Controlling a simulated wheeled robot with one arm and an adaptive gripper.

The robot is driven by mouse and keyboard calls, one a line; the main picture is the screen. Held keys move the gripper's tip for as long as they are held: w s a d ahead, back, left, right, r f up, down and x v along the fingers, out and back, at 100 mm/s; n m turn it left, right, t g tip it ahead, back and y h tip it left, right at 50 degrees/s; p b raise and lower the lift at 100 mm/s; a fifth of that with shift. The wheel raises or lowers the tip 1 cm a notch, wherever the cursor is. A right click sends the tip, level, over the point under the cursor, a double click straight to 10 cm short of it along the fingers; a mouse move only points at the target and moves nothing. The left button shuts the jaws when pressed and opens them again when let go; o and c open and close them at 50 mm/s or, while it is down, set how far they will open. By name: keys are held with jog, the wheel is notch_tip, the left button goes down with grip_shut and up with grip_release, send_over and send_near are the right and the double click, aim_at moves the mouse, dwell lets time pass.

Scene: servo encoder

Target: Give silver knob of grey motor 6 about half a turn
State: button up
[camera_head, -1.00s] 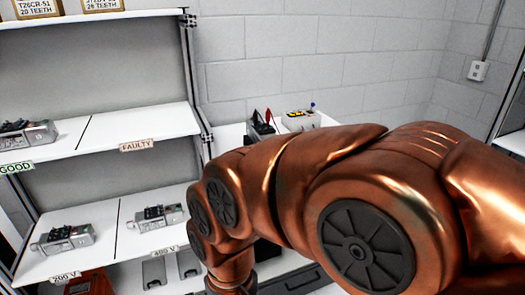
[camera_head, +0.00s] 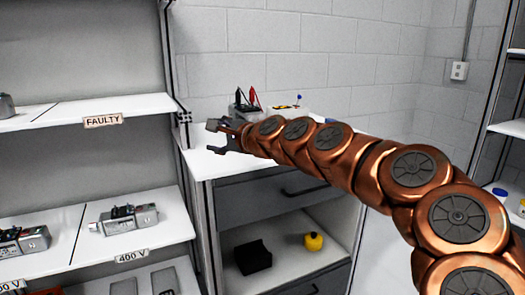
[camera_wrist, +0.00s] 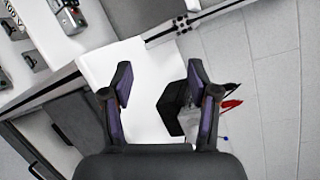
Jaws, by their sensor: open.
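Grey motors stand on the shelf unit at the left of the head view. One grey motor (camera_head: 128,221) is above the 400 V label, with a small silvery end at its left. Another grey motor (camera_head: 24,241) is left of it on the same shelf. A third grey motor (camera_head: 6,106) shows at the left edge on the upper shelf. No motor number is readable, so I cannot tell which is motor 6. My gripper (camera_head: 214,137) is open and empty over the white worktop, right of the shelves. The wrist view shows its fingers (camera_wrist: 160,70) spread, with a motor (camera_wrist: 70,16) at upper left.
The white worktop (camera_head: 205,165) sits on a grey drawer cabinet (camera_head: 265,200). A black device with dark and red probes (camera_head: 247,106) stands at its back. The shelf unit's upright post (camera_head: 181,110) lies between the shelves and my gripper. A FAULTY label (camera_head: 103,121) marks the upper shelf.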

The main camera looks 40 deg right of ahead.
jog(key=s+d+f+m+t+h+b, duration=0.1)
jog(key=s+d+f+m+h+b, duration=0.2)
jog(key=d, duration=0.5)
jog(key=s+d+m+h+b, duration=0.1)
jog(key=d+m+h, duration=0.3)
jog(key=d, duration=0.5)
jog(key=shift+m+y, duration=0.6)
jog(key=shift+m, duration=0.1)
jog(key=shift+x, duration=2.85)
jog(key=shift+b+x, duration=0.4)
jog(key=shift+x, duration=0.45)
jog(key=shift+w+a, duration=0.1)
grip_shut()
jog(key=shift+n, duration=0.3)
